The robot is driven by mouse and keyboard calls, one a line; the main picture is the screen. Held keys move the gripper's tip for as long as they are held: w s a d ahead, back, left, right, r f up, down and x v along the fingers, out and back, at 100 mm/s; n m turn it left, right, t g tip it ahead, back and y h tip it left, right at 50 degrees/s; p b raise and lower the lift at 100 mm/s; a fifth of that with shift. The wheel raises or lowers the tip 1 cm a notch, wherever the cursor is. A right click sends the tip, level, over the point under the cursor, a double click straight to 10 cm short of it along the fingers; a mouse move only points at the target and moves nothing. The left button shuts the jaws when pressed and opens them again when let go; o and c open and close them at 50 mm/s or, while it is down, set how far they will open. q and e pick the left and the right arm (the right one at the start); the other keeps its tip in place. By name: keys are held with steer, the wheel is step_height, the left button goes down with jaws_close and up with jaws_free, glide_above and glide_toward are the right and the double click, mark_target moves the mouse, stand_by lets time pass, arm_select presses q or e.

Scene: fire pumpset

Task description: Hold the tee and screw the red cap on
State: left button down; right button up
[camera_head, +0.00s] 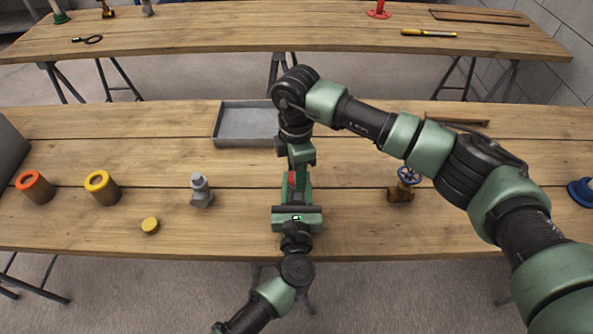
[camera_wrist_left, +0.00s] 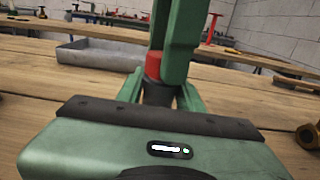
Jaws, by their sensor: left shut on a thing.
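My left gripper (camera_head: 297,192) comes in from the bottom of the head view and is shut on a dark grey tee (camera_wrist_left: 158,94). The tee is mostly hidden by the jaws. The red cap (camera_head: 291,179) is at the top of the tee; it also shows in the left wrist view (camera_wrist_left: 153,66). My right gripper (camera_head: 299,162) points down from above, with its green fingers (camera_wrist_left: 175,45) beside the red cap and partly covering it. I cannot tell whether they are closed on it, or how far the cap is seated.
A grey tray (camera_head: 228,142) stands behind the grippers. To the left are a grey fitting (camera_head: 201,190), a yellow cap (camera_head: 151,226), and yellow-topped (camera_head: 101,186) and orange-topped (camera_head: 35,187) cylinders. A brass valve with a blue wheel (camera_head: 402,190) stands to the right. The front middle-right tabletop is clear.

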steer(key=o, duration=0.4)
steer(key=shift+r, duration=2.3)
steer(key=shift+c, duration=0.4)
